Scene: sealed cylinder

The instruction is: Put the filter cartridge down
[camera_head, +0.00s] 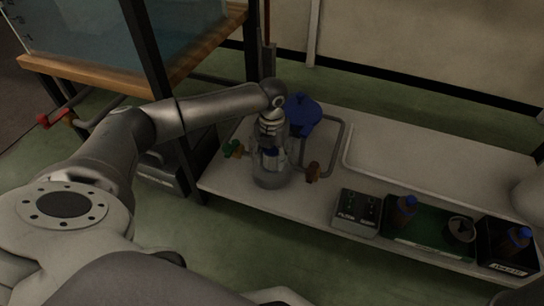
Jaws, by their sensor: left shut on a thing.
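My left gripper (270,146) points down over the clear cylinder (272,178) on the white bench. It is shut, its fingers at the cylinder's mouth. The filter cartridge is small and largely hidden by the gripper and the clear wall; a pale and bluish part shows just below the fingers. I cannot tell whether it touches the cylinder's bottom. A blue lid (302,112) is behind and to the right of the gripper. My right gripper is not in view.
A grey switch box (356,213), a green tray (410,243) and a black bin (506,262) stand along the bench's front right. The white bench top (415,160) is clear behind them.

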